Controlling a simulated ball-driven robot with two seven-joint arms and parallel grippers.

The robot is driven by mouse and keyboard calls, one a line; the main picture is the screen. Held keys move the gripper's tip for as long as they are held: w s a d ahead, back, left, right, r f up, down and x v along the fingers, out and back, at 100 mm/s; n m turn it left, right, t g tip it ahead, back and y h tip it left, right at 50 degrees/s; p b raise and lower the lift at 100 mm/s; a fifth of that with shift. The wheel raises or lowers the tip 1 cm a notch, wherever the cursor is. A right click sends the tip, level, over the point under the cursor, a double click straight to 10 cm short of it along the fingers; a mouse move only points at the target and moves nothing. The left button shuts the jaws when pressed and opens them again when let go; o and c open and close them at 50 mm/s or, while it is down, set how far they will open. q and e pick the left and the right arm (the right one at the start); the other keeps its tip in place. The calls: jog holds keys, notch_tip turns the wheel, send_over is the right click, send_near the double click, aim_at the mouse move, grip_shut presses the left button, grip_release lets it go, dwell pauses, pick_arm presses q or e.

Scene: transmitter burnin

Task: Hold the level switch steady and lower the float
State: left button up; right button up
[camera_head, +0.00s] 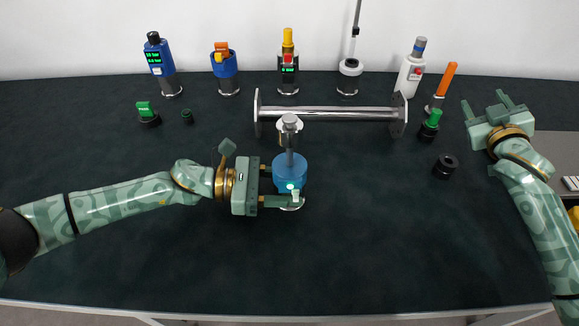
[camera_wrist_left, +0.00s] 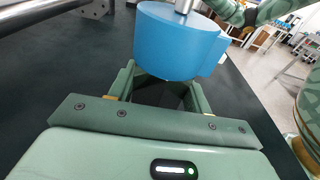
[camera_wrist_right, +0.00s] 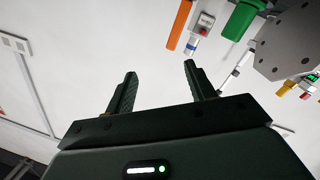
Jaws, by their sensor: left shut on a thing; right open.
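The level switch (camera_head: 290,173) has a blue housing with a silver stem rising from it, and stands upright near the table's middle. A silver cylindrical piece at the top of the stem looks like the float (camera_head: 289,122). My left gripper (camera_head: 280,186) comes in from the left and is shut on the lower part of the switch, below the blue housing. The left wrist view shows the blue housing (camera_wrist_left: 180,42) above the fingers, with the gripped part dark and mostly hidden. My right gripper (camera_head: 486,108) is open and empty at the right, away from the switch.
A flanged silver pipe (camera_head: 340,113) lies just behind the switch. Several upright instruments, including a blue one (camera_head: 158,58) and a white one (camera_head: 411,70), line the back. A green-handled piece (camera_head: 430,125) and a black cap (camera_head: 445,166) are at right. The front table is clear.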

jog(key=a+y, duration=0.3)
jog(key=a, duration=0.8)
notch_tip(320, 180, up, 10)
jog(key=y, duration=0.9)
send_over(296, 139)
jog(key=w+d, duration=0.1)
jog(key=d, duration=0.1)
jog(key=s+f+g, duration=0.1)
jog(key=s+f, duration=0.1)
jog(key=s+f+n+g, duration=0.1)
jog(key=s+f, duration=0.1)
jog(key=s, duration=0.1)
jog(key=shift+d+f+h, duration=0.2)
jog(key=shift+f+h, duration=0.1)
jog(key=shift+h, duration=0.1)
jog(key=shift+s+f+g, duration=0.15)
jog(key=shift+f+g, duration=0.05)
jog(key=shift+g, duration=0.1)
jog(key=shift+x, duration=3.35)
jog(key=shift+d+f, duration=0.1)
